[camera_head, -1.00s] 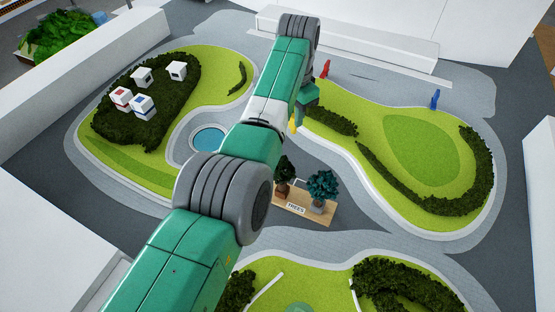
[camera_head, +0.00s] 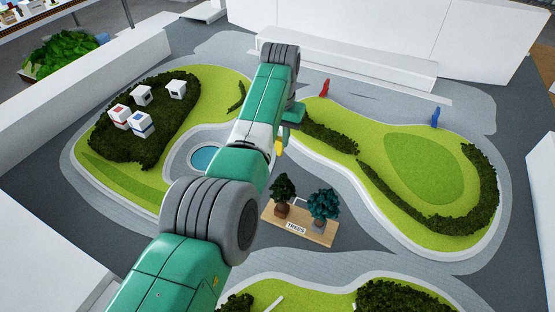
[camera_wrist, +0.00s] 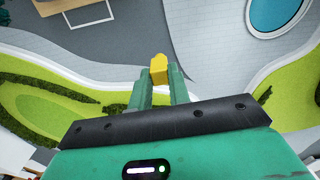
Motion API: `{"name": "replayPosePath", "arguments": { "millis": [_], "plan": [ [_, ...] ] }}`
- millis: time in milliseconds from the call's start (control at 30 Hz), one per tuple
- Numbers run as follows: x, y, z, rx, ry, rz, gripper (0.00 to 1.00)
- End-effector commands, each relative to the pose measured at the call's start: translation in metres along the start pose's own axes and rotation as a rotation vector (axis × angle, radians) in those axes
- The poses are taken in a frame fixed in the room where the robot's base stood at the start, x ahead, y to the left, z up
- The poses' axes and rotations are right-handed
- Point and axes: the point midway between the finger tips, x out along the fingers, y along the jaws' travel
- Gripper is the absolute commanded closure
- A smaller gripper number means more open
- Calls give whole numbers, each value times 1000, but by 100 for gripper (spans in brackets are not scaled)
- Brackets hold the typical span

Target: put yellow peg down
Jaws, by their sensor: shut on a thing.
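The yellow peg (camera_wrist: 159,66) is held between the two green fingers of my gripper (camera_wrist: 160,80) in the wrist view. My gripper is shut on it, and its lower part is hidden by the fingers. In the head view the yellow peg (camera_head: 279,146) shows as a small yellow piece just below my gripper (camera_head: 285,135), beside my arm. The peg appears to be above the grey paving, near the left end of the right-hand green island; I cannot tell its exact height.
A red peg (camera_head: 324,88) and a blue peg (camera_head: 435,117) stand at the back of the right green island (camera_head: 425,165). A wooden TREES tray (camera_head: 270,215) holds two small trees. A blue pond (camera_head: 204,158) lies left of my arm.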

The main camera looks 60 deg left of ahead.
Motion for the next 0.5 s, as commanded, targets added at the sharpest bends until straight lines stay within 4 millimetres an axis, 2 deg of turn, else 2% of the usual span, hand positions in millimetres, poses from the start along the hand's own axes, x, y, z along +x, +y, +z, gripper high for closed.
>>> {"name": "replayPosePath", "arguments": {
  "millis": [33, 100, 267, 500],
  "plan": [
    [17, 0, 1, 0, -3, 0, 100],
    [25, 0, 0, 1, -1, 0, 100],
    [30, 0, 0, 1, 0, 0, 100],
    [75, 0, 0, 2, -1, 0, 100]
  ]
}}
